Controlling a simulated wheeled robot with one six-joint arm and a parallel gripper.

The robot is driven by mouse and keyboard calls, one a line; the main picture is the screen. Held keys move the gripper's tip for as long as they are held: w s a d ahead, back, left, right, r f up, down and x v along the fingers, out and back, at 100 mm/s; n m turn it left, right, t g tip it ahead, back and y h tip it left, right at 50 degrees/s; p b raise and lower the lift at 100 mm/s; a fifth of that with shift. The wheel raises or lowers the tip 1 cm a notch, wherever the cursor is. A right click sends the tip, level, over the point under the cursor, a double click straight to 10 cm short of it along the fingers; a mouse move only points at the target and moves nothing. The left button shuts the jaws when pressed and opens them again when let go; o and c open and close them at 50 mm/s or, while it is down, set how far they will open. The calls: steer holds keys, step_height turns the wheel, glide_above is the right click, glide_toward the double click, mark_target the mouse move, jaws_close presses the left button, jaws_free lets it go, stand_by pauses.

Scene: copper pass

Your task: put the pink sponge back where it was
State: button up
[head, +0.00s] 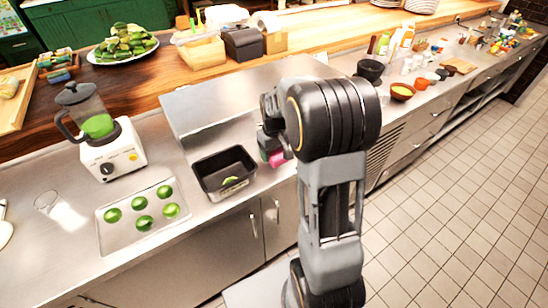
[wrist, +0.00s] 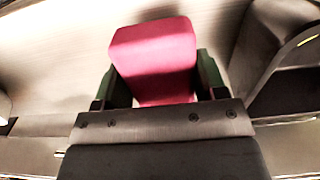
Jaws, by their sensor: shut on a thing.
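The pink sponge (head: 279,158) shows in the head view just right of the black tub, partly hidden by my arm. It fills the middle of the wrist view (wrist: 155,58). My gripper (wrist: 154,82) is shut on the sponge, with a green-edged finger on each side of it. In the head view my gripper (head: 273,153) is over the steel counter's front part. How high the sponge is above the counter I cannot tell.
A black tub (head: 205,176) with something green inside stands left of my gripper. A tray of limes (head: 111,235) and a blender (head: 108,165) are farther left. Bare steel counter (head: 165,138) lies behind the tub.

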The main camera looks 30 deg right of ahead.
steer(key=shift+f, duration=1.6)
steer(key=shift+f, duration=0.1)
steer(key=shift+f, duration=0.15)
steer(key=o, duration=0.9)
step_height(320, 180, up, 12)
steer(key=shift+r, duration=0.1)
steer(key=s+a+t, duration=0.1)
steer(key=s+a, duration=0.2)
steer(key=s, duration=0.2)
steer(key=s+a+r+t, duration=0.1)
steer(key=s+a, duration=0.2)
steer(key=s, duration=0.2)
steer(key=s+a+m+t, duration=0.1)
steer(key=s+a+t, duration=0.1)
steer(key=s, duration=0.3)
steer(key=shift+s+a+r, duration=0.2)
steer(key=shift+s+a, duration=0.2)
steer(key=shift+a, duration=0.4)
